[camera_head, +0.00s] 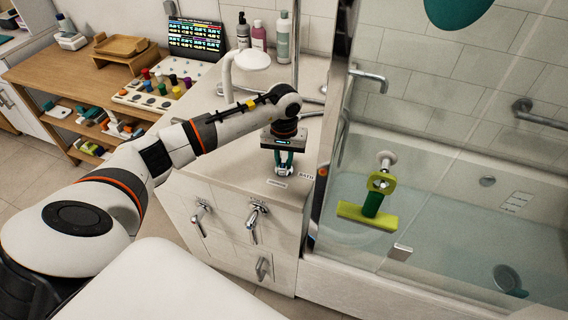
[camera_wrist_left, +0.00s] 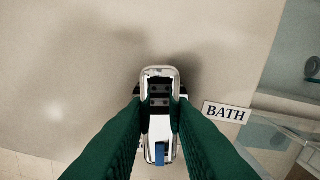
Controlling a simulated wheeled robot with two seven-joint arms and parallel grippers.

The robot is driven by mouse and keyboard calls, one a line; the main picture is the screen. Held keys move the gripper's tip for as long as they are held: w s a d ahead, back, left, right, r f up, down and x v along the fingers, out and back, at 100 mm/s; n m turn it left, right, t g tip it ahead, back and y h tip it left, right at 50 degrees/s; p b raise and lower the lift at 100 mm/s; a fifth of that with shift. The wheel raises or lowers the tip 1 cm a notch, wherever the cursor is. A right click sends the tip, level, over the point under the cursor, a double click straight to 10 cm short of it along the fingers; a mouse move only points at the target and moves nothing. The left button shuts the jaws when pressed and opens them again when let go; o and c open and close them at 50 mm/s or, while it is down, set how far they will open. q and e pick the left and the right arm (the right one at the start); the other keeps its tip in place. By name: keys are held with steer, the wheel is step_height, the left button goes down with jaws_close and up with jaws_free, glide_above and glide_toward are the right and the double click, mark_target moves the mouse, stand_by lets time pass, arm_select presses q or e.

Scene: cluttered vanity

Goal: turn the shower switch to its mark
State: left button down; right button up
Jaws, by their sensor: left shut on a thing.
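The shower switch (camera_wrist_left: 158,75) is a small chrome fitting on the vanity counter, with a dark inner part and a blue piece (camera_wrist_left: 160,157) at its lower end in the left wrist view. My left gripper (camera_wrist_left: 159,105) has its green fingers closed on both sides of it. In the head view my left gripper (camera_head: 284,166) points down at the counter's front right corner, and the switch is mostly hidden between its fingers. A "BATH" label (camera_wrist_left: 227,112) lies to the right of the switch. Another small label (camera_head: 277,183) sits in front of it; its text is too small to read. My right gripper is not in view.
A glass panel and the bathtub (camera_head: 440,250) stand right of the counter. Several bottles (camera_head: 283,38) and the white basin faucet (camera_head: 250,60) are behind my left arm. A wooden shelf table (camera_head: 75,72) stands at left.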

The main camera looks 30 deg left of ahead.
mark_target(284, 159)
arm_select(q)
steer(key=n+b, duration=0.2)
steer(key=shift+f+n, duration=0.15)
steer(key=shift+n, duration=0.25)
steer(key=n+b, duration=0.2)
steer(key=n, duration=0.2)
steer(key=shift+b, duration=0.4)
steer(key=n+b, duration=0.1)
steer(key=n, duration=0.4)
steer(key=shift+b, duration=0.4)
steer(key=shift+r+n+b, duration=0.2)
steer(key=shift+n+b, duration=0.35)
steer(key=shift+n, duration=1.35)
steer(key=c, duration=1.2)
jaws_free()
steer(key=shift+c, duration=0.2)
step_height(284, 159, up, 12)
steer(key=b, duration=0.1)
steer(key=shift+b, duration=0.3)
